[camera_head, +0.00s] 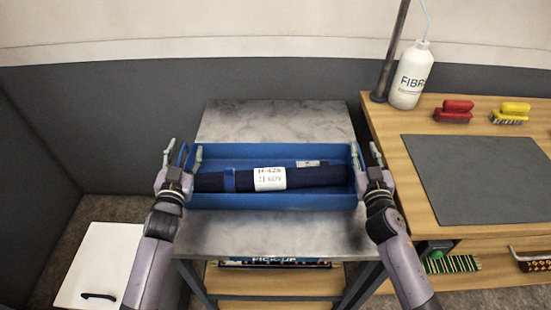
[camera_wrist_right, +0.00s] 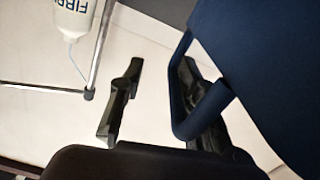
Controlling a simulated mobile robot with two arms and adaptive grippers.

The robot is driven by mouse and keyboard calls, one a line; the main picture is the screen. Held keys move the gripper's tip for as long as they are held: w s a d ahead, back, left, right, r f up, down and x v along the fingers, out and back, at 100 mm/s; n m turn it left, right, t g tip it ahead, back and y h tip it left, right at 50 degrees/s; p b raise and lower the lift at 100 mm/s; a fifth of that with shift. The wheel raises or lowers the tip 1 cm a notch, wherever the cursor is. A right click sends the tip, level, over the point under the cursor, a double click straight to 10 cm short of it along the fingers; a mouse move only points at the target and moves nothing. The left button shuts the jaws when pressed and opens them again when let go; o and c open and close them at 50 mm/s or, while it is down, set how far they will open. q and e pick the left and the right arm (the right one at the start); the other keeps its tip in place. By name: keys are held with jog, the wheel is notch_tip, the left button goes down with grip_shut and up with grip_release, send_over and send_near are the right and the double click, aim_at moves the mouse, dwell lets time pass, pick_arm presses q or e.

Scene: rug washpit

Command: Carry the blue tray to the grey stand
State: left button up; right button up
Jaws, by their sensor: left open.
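The blue tray (camera_head: 275,201) is level at the centre of the head view, over a stand with a grey metal top (camera_head: 275,235). I cannot tell whether it touches that top. A dark navy roll (camera_head: 320,176) with a white label lies in it. My left gripper (camera_head: 183,156) is at the tray's left end, open, its fingers either side of the end wall. My right gripper (camera_head: 365,156) is at the right end. In the right wrist view its fingers are apart, and the tray's blue handle (camera_wrist_right: 183,100) overlaps the right-hand finger without being clamped.
A wooden bench (camera_head: 390,135) on the right bears a grey mat (camera_head: 480,178), a white bottle (camera_head: 410,78), a red brush (camera_head: 455,110) and a yellow brush (camera_head: 511,112). A white lidded box (camera_head: 95,262) stands low at left. A grey wall (camera_head: 200,95) is behind.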

pick_arm(q)
jog(key=shift+o, duration=0.4)
pick_arm(e)
jog(key=shift+d, duration=0.1)
pick_arm(q)
jog(key=s, duration=1.2)
jog(key=shift+f, duration=0.15)
pick_arm(e)
jog(key=shift+o, duration=0.6)
jog(key=o, duration=0.7)
jog(key=shift+s, duration=0.1)
